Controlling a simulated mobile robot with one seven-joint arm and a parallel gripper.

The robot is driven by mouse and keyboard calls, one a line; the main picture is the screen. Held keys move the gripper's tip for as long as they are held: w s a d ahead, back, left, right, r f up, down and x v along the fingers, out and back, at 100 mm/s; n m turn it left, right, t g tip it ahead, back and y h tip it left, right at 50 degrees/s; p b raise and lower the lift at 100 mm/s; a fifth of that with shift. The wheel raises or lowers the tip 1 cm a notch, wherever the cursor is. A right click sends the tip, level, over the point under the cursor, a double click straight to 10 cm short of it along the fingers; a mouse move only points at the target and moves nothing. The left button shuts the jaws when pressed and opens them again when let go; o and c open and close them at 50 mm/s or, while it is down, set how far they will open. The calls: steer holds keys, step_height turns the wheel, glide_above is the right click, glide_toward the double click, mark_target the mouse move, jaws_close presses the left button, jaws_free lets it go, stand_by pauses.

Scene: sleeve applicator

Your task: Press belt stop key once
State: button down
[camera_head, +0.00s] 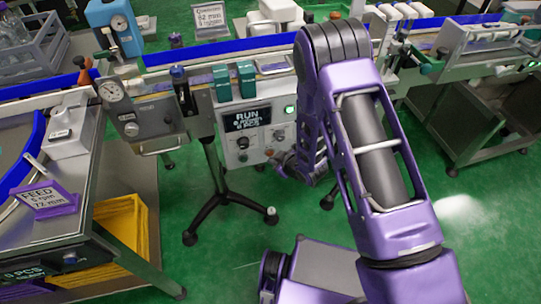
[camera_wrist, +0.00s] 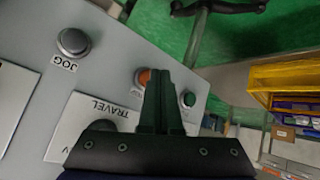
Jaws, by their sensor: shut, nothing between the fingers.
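The control panel (camera_head: 262,137) with the lit RUN display (camera_head: 247,118) stands under the belt. In the wrist view its grey face (camera_wrist: 115,55) carries a round key with an orange-red cap (camera_wrist: 143,76), whose label is partly hidden by my fingers. A green key (camera_wrist: 188,99) sits just right of the fingers, and a metal JOG key (camera_wrist: 73,42) is at upper left. My gripper (camera_wrist: 163,77) is shut and empty, its tips overlapping the right edge of the orange-red key in the picture. I cannot tell whether they touch it. In the head view my gripper (camera_head: 284,163) is at the panel's lower right.
A dark knob (camera_wrist: 101,126) by the TRAVEL label (camera_wrist: 92,115) lies close left of my fingers. A black-footed stand (camera_head: 220,190) is below the panel. A yellow crate (camera_head: 128,228) is at the left. Green floor (camera_head: 215,260) is clear in front.

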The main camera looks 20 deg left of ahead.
steer(key=shift+w+a, duration=0.2)
steer(key=shift+w, duration=0.2)
stand_by(0.7)
steer(key=shift+s, duration=0.1)
steer(key=shift+s+d+b, duration=0.3)
steer(key=shift+s+d, duration=0.1)
steer(key=shift+s, duration=0.25)
steer(key=s+d, duration=0.1)
steer(key=s, duration=0.2)
steer(key=s+d, duration=0.1)
steer(key=shift+s+d, duration=0.15)
steer(key=shift+d, duration=0.2)
stand_by(0.9)
